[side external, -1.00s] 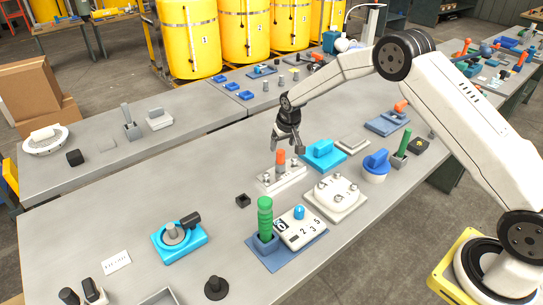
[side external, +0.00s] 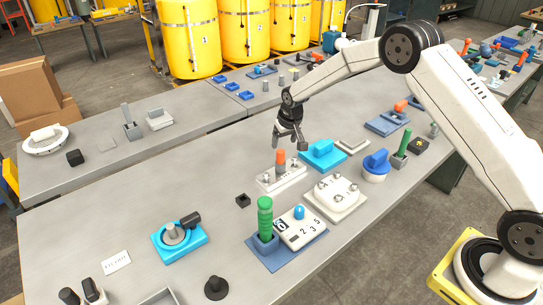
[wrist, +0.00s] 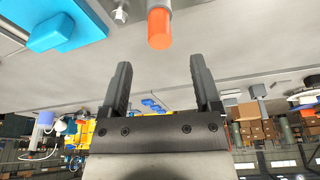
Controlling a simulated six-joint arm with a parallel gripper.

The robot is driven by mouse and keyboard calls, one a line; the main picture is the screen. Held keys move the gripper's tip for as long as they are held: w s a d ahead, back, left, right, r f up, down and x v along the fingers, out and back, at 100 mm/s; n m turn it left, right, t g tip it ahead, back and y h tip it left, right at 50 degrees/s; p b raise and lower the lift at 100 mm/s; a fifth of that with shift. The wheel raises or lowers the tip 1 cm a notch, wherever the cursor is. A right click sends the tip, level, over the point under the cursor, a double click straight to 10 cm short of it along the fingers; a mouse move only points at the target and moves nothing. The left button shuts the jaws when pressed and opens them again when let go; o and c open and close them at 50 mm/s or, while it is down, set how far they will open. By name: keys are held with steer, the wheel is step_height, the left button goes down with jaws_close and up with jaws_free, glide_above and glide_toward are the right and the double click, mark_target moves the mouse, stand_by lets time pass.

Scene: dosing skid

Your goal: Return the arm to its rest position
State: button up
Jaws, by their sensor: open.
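My gripper (side external: 289,142) is open and empty. It hangs above the table, just over and behind an orange-topped peg (side external: 281,157) that stands on a white block (side external: 282,177). In the wrist view both fingers of my gripper (wrist: 158,85) are spread apart with nothing between them. The orange peg top (wrist: 159,28) shows there beyond the fingertips, apart from them. My white arm reaches in from the right of the side view, its elbow raised high.
A blue block (side external: 323,155), a white plate with knobs (side external: 335,197), a green-handled fixture (side external: 265,218) and a cyan valve base (side external: 179,240) stand on the table. A small black block (side external: 243,200) lies to the left. Yellow tanks (side external: 188,40) stand behind.

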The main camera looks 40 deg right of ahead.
steer(key=s+a+r, duration=0.1)
steer(key=s+r, duration=0.2)
steer(key=s, duration=0.7)
steer(key=s+a+r+n, duration=0.1)
steer(key=s+a+r, duration=0.1)
steer(key=s, duration=0.9)
steer(key=s+a+r+n, duration=0.1)
steer(key=s+r, duration=0.2)
steer(key=s, duration=0.7)
steer(key=shift+s+a+r+y, duration=0.2)
steer(key=shift+a+r+y, duration=0.1)
steer(key=shift+r, duration=0.1)
steer(key=shift+w, duration=0.1)
steer(key=shift+c, duration=0.2)
